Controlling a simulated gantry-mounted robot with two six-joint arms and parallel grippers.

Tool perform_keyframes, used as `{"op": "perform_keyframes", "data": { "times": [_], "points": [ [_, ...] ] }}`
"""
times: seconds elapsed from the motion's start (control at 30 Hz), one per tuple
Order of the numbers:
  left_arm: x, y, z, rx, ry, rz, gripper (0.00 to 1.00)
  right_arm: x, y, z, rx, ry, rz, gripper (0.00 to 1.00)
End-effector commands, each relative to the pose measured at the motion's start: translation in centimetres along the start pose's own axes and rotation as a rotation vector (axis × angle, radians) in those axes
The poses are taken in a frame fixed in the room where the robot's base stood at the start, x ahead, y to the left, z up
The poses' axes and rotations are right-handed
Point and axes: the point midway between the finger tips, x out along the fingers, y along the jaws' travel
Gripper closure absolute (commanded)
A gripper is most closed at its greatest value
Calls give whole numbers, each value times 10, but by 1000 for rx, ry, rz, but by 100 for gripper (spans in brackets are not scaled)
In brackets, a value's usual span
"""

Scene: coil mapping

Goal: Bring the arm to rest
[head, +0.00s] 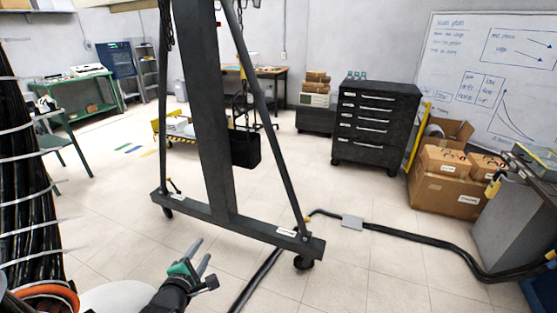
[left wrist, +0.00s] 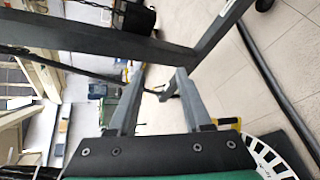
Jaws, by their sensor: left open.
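My left gripper (head: 203,250) is low in the head view, left of centre, on a dark arm that comes in from the bottom. Its grey fingers are apart, with nothing between them. The left wrist view also shows the two open fingers (left wrist: 158,76) beyond a dark, bolted mount. The floor and a dark steel frame lie behind them there. My right gripper is not visible in either view.
A dark wheeled gantry frame (head: 214,150) stands just beyond my left gripper. A black floor cable (head: 425,240) runs to the right. Several bundled cables (head: 27,190) rise at the left. A drawer cabinet (head: 375,125) and cardboard boxes (head: 440,190) stand at the right. Tiled floor is open between.

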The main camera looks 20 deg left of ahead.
Motion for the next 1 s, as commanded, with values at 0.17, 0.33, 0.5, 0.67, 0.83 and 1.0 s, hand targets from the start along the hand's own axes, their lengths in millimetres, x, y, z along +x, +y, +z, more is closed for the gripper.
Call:
{"op": "perform_keyframes", "data": {
  "times": [0.17,0.33,0.5,0.67,0.83,1.0],
  "points": [
    [-46,99,122,218,-220,239,51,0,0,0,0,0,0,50],
    [-130,183,216,458,-361,533,51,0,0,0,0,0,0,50],
    [-248,256,273,742,-363,922,51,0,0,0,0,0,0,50],
    [-341,297,270,1106,-90,1272,51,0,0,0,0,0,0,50],
    [-358,298,266,1516,261,1377,51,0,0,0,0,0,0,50],
    [-386,368,296,1581,318,1378,51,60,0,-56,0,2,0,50]
  ]
}}
